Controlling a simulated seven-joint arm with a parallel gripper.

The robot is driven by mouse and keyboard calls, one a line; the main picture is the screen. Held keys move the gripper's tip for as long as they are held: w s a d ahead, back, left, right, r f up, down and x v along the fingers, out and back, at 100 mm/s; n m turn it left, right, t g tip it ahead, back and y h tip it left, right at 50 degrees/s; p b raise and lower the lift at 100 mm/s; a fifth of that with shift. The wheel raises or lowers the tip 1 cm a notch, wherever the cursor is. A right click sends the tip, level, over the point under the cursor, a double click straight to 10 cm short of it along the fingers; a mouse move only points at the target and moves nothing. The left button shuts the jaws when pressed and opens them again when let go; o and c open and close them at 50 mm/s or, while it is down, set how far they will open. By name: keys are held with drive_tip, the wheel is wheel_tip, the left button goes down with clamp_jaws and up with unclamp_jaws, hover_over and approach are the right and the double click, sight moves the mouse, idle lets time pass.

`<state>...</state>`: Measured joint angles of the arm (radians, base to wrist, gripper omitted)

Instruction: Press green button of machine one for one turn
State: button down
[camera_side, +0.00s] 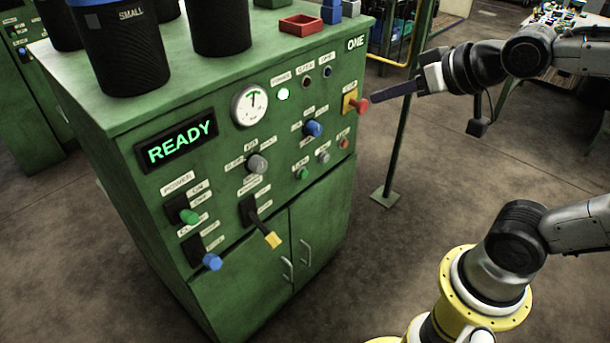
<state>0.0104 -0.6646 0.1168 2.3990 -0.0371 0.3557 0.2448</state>
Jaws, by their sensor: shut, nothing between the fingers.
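Machine one is the green cabinet (240,195) marked ONE, and its display (180,146) reads READY. A small green button (303,174) sits low on the right part of the panel. It has a grey button (323,157) and a small red button (343,144) up and to its right. My gripper (374,98) is shut and empty, its dark fingers pointing left. In the picture its tips are just right of the red stop knob (361,105) on its yellow plate, above and right of the green button. I cannot tell whether they touch the knob.
A green-tipped power switch (188,216), a blue-tipped lever (211,261), a yellow-tipped lever (271,239) and blue and grey knobs jut from the panel. Black cylinders, one marked SMALL (128,45), and a red tray (303,25) stand on top. A thin post (396,150) stands behind.

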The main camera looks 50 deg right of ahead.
drive_tip(key=w+d+f+m+t, duration=0.1)
drive_tip(key=w+f, duration=0.1)
drive_tip(key=w, duration=0.4)
drive_tip(key=w+d+f+m+t, duration=0.1)
drive_tip(key=w+f, duration=0.1)
drive_tip(key=w, duration=0.4)
drive_tip(key=w+d+f+m, duration=0.2)
drive_tip(key=w+f, duration=0.4)
drive_tip(key=f, duration=0.2)
drive_tip(key=m+g, duration=0.1)
approach(303, 174)
wheel_tip(303, 174, up, 6)
drive_tip(key=w, duration=0.1)
drive_tip(key=s+f+g, duration=0.1)
drive_tip(key=s+f, duration=0.1)
drive_tip(key=f, duration=0.3)
drive_tip(key=s+d+f+m+g, duration=0.1)
drive_tip(key=s+f+g, duration=0.1)
drive_tip(key=f, duration=0.3)
drive_tip(key=shift+s+f+h, duration=0.3)
drive_tip(key=shift+s+f, duration=0.1)
drive_tip(key=shift+s, duration=0.35)
drive_tip(key=shift+w+d, duration=0.1)
drive_tip(key=shift+d, duration=0.05)
drive_tip(key=w, duration=0.8)
drive_tip(key=shift+w, duration=0.35)
drive_tip(key=shift+w, duration=0.1)
